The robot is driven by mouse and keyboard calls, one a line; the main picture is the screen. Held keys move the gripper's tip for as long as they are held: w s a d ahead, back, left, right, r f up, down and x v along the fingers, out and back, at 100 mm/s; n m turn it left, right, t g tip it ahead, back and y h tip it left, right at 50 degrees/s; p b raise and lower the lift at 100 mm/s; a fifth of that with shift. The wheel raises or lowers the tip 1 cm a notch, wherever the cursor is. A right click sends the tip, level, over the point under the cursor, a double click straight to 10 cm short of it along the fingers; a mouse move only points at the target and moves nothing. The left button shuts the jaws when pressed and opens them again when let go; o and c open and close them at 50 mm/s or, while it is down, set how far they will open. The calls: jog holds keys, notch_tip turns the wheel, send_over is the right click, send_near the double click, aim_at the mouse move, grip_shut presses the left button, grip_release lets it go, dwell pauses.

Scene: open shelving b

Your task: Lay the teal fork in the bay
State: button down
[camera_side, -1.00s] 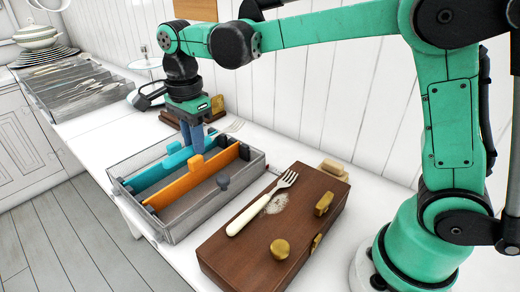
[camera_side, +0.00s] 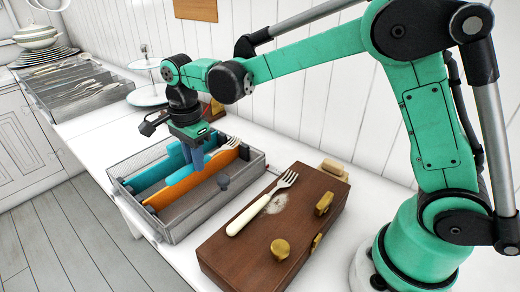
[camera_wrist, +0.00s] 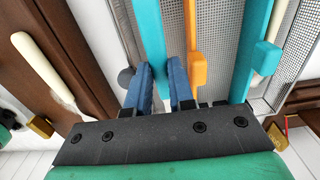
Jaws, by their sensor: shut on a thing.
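The teal fork's handle shows between my gripper's blue fingers in the wrist view (camera_wrist: 150,35). My gripper (camera_side: 193,168) is shut on it, and its silver tines (camera_side: 232,142) stick out to the right in the side view. The fork is over the grey divided tray (camera_side: 178,238), roughly lined up with its length. The tray has an orange divider (camera_wrist: 196,60) and a teal divider (camera_wrist: 253,50), each with a tab. In the wrist view the fork is left of the orange divider. How high it is above the tray floor is not clear.
A brown wooden box (camera_side: 232,262) stands right of the tray, with brass knobs and a cream-handled fork (camera_side: 252,212) on top. A grey knob (camera_side: 223,181) is on the tray's near side. A longer cutlery tray (camera_side: 80,95) and plates (camera_side: 42,57) are at the back left.

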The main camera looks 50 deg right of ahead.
jog(key=shift+f, duration=3.65)
jog(key=c, duration=0.7)
grip_release()
jog(key=shift+r, duration=2.8)
